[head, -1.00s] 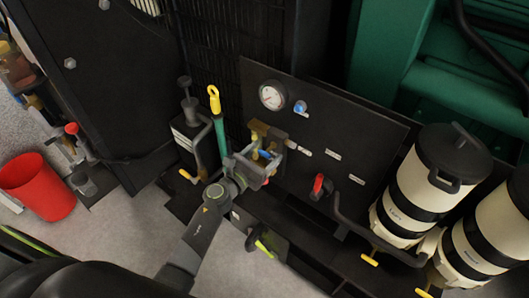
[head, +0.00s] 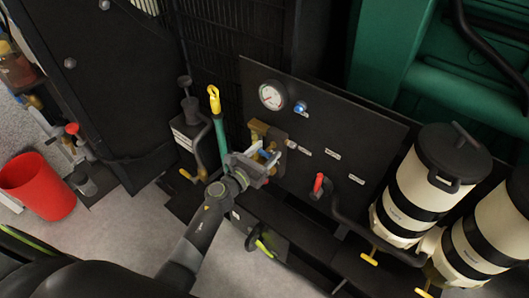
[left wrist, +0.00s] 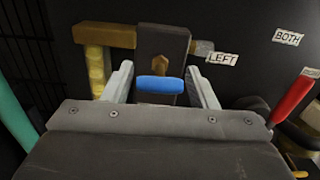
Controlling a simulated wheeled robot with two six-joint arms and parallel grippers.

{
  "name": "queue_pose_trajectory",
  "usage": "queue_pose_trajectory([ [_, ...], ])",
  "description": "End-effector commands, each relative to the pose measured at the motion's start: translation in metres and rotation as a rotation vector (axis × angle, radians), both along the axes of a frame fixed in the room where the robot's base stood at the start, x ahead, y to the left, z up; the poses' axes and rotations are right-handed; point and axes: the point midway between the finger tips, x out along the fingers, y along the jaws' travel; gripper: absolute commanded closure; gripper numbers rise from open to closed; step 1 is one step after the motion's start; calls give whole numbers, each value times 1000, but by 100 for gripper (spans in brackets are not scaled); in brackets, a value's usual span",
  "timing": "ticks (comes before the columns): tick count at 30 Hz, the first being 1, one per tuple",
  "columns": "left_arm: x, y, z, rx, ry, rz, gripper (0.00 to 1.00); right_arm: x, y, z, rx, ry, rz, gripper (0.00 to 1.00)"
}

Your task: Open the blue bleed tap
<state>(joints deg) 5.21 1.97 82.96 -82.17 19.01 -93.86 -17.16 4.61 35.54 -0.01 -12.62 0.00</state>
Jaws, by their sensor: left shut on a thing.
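The blue bleed tap (left wrist: 160,85) shows in the left wrist view as a short blue handle lying crosswise in front of a dark block with brass fittings. My left gripper (left wrist: 160,88) has one pale finger on each side of it and is shut on it. In the head view my left gripper (head: 266,156) is at the brass valve (head: 260,133) on the dark panel, and it hides most of the blue handle. The handle's turn relative to its pipe is hard to tell. My right gripper is not in view.
A red-handled lever (head: 319,182) is right of the gripper on the panel (head: 350,130). A gauge (head: 272,95) sits above. A teal rod with a yellow top (head: 215,110) stands close left. Two cream canisters (head: 408,205) are at right, a red bucket (head: 38,185) at left.

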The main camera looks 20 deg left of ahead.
Motion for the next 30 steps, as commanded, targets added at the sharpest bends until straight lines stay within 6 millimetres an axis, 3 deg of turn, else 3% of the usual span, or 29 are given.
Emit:
queue_pose_trajectory([
  [8, 0, 0, 1, -159, 59, 0, 70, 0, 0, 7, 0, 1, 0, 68],
  [30, 0, 1, 1, -816, 297, 0, 70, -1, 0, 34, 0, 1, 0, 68],
])
